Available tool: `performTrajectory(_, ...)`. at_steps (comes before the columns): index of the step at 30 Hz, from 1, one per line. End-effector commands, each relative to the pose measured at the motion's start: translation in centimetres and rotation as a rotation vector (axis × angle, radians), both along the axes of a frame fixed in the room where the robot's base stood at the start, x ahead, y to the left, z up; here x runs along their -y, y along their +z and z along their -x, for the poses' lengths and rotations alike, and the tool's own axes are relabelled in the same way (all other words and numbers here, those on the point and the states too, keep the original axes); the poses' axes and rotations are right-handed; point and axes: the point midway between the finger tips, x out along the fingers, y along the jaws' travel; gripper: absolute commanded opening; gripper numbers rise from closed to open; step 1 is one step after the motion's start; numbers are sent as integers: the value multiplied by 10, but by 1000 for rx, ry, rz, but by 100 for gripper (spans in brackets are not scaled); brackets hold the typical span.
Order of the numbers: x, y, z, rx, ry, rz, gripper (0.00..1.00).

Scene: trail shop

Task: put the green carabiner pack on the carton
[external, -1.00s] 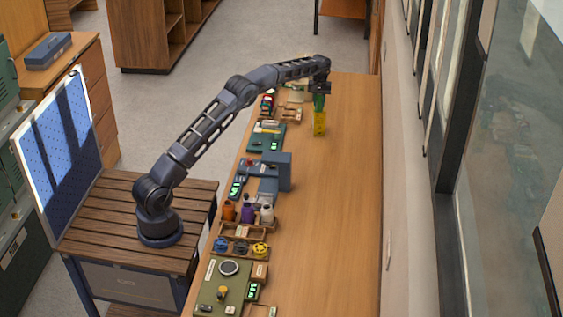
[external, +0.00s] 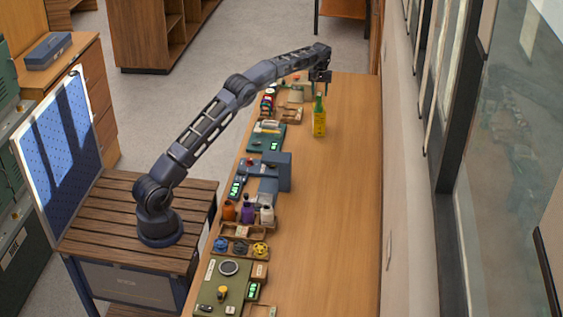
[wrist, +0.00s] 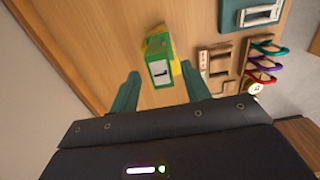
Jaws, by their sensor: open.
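The green carabiner pack (external: 319,103) stands upright on top of the yellow carton (external: 319,127), near the far end of the long bench. In the wrist view, the pack (wrist: 160,68) shows a pale label, with parts of the yellow carton (wrist: 154,46) visible behind it. My gripper (external: 320,78) is just above the pack, apart from it in the external view. In the wrist view, the open fingers (wrist: 160,70) are on either side of the pack with gaps between. The exact contact between pack and carton is too small to see.
Coloured carabiners (wrist: 264,62) hang on a rack beside a wooden tray (wrist: 215,65), left of the carton in the external view. Scales, bottles (external: 247,213) and trays line the left edge of the bench (external: 340,200). Its right side is clear, along the wall.

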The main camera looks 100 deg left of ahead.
Motion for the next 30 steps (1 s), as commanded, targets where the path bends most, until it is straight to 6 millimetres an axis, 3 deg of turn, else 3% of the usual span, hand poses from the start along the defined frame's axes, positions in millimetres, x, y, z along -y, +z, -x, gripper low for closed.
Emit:
performTrajectory(3, 0, 23, 0, 1, 0, -1, 47)
performTrajectory(9, -1, 48, 0, 0, 0, -1, 47)
performTrajectory(23, 2, 60, -1, 0, -3, 0, 47)
performTrajectory(26, 13, 71, -7, 5, -21, -5, 47)
performTrajectory(30, 50, 101, -23, 20, -83, -16, 47)
